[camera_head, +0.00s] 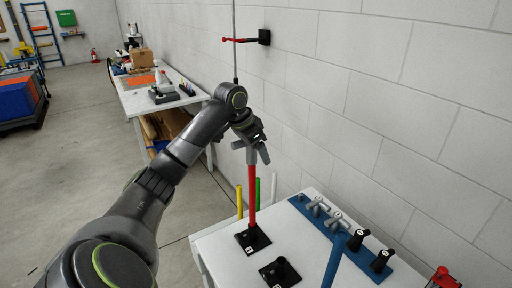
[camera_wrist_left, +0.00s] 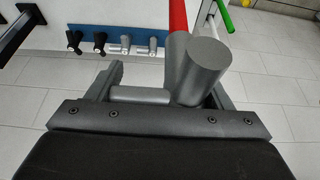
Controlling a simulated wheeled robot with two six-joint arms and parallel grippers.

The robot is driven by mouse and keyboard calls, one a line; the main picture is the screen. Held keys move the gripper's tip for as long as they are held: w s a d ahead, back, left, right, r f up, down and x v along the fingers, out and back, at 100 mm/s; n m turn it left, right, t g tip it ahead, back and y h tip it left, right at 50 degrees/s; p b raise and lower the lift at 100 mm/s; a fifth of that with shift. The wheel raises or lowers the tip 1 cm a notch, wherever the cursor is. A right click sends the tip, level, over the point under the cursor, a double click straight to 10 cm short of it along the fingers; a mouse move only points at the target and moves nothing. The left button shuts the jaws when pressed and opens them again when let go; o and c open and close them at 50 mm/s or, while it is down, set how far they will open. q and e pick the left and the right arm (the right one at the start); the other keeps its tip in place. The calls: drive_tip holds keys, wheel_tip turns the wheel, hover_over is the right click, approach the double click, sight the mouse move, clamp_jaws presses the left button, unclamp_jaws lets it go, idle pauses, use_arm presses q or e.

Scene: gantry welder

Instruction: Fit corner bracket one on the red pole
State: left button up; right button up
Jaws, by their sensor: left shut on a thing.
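The red pole (camera_head: 252,195) stands upright in a black base (camera_head: 253,239) on the white table. My left gripper (camera_head: 254,136) is at the pole's top and shut on a grey corner bracket (camera_head: 252,156). In the head view, one tube of the bracket lines up with the pole's upper end. In the left wrist view, the bracket (camera_wrist_left: 203,72) shows a thick round tube and a side tube between the fingers (camera_wrist_left: 165,88). The red pole (camera_wrist_left: 178,18) shows just behind it. I cannot tell how far the bracket sits over the pole. My right gripper is not in view.
A blue rack (camera_head: 345,238) on the white table (camera_head: 215,243) holds grey brackets and black-knobbed parts. A second black base (camera_head: 281,272) and a blue pole (camera_head: 336,262) stand in front. Yellow (camera_head: 239,201) and green (camera_head: 258,190) poles stand behind. The wall (camera_head: 400,140) is close on the right.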

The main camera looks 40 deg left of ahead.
use_arm(q)
drive_tip(key=shift+f, duration=1.35)
drive_tip(key=o, duration=1.2)
drive_tip(key=shift+o, duration=0.2)
drive_tip(key=b+v, duration=0.3)
drive_tip(key=v, duration=1.4)
drive_tip(key=shift+s+r+b, duration=0.2)
drive_tip(key=shift+s+b, duration=0.05)
drive_tip(key=shift+b, duration=0.15)
drive_tip(key=shift+f, duration=0.15)
